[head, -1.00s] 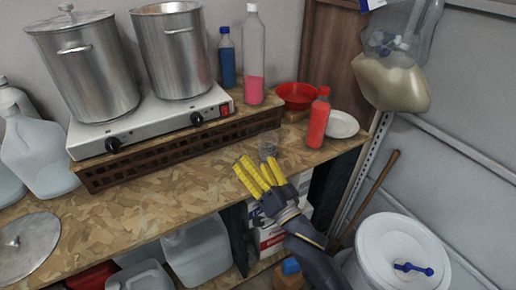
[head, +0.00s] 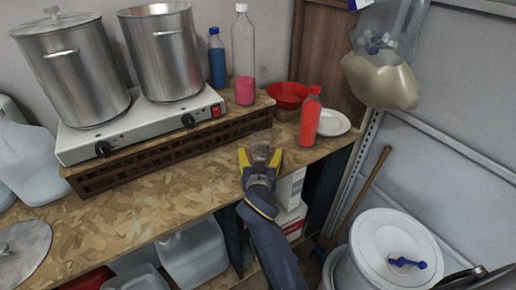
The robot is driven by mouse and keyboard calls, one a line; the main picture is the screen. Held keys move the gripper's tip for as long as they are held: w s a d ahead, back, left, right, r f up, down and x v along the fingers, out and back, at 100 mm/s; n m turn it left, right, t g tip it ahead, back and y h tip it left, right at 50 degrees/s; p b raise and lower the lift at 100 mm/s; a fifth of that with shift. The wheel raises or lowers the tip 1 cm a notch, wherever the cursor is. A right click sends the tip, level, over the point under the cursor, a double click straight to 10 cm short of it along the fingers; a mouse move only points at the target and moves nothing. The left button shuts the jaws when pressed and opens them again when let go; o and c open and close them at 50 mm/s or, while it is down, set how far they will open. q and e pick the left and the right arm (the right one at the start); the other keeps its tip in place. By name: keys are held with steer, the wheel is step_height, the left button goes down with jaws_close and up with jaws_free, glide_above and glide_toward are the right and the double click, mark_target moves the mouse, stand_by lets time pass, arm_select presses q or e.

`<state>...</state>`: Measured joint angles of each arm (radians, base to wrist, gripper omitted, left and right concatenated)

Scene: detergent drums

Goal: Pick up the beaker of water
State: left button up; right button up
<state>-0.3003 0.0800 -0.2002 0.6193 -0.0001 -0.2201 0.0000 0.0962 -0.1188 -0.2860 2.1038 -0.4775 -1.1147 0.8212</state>
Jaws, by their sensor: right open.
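The beaker (head: 260,150) is a small clear glass on the wooden worktop, near its front edge and in front of the crate-like stand. My right gripper (head: 260,158) has its yellow fingers spread, one on each side of the beaker as seen from the head. The gripper hides the beaker's lower part. I cannot tell whether the fingers touch it, and the water level is not clear. My left gripper is not in view.
A red bottle (head: 310,118) stands right of the beaker, with a red bowl (head: 288,94) and a white plate (head: 334,122) behind. A bottle with pink liquid (head: 244,60) and two steel pots stand behind left. The worktop (head: 150,195) is clear in front.

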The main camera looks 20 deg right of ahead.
mark_target(260, 153)
steer(key=shift+x, duration=1.9)
steer(key=shift+c, duration=0.2)
steer(key=c, duration=1.3)
steer(key=shift+r, duration=0.15)
steer(key=shift+c, duration=0.2)
